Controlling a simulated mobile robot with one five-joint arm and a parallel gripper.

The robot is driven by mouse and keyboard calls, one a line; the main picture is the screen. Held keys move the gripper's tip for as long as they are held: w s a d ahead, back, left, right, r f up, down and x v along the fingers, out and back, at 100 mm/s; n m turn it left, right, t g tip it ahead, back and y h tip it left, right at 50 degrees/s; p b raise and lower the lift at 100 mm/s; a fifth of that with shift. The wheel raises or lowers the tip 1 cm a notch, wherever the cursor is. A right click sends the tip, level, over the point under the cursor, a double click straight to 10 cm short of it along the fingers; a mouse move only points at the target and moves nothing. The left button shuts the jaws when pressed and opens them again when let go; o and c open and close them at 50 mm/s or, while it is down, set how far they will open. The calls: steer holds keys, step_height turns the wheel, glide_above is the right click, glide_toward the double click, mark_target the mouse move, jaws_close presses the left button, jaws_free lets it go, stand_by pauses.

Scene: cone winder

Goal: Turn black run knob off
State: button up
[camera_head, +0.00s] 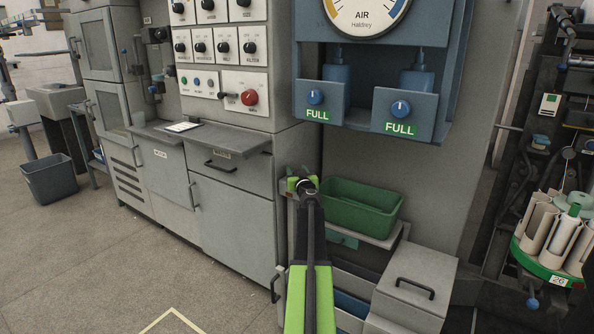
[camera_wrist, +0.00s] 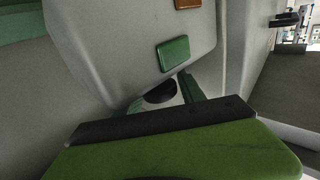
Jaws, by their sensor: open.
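The control panel (camera_head: 222,45) on the grey cabinet carries several black knobs in rows, on white plates. A black knob (camera_head: 228,96) sits low on the panel, left of a larger red knob (camera_head: 250,97). The labels are too small to read, so I cannot tell which knob is the run knob. My gripper (camera_head: 302,184) is at the far end of my lime-green arm, right of and below the panel, well apart from the knobs. It is open and looks empty. In the wrist view no panel knob can be made out for sure.
A green bin (camera_head: 360,207) lies just right of my gripper. Blue FULL-marked units (camera_head: 400,110) hang on the wall above, under an air gauge (camera_head: 365,8). A grey worktop (camera_head: 200,137) juts out below the panel.

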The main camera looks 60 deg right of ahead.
steer(key=v, duration=1.6)
steer(key=shift+a, duration=0.2)
steer(key=shift+s+r, duration=0.1)
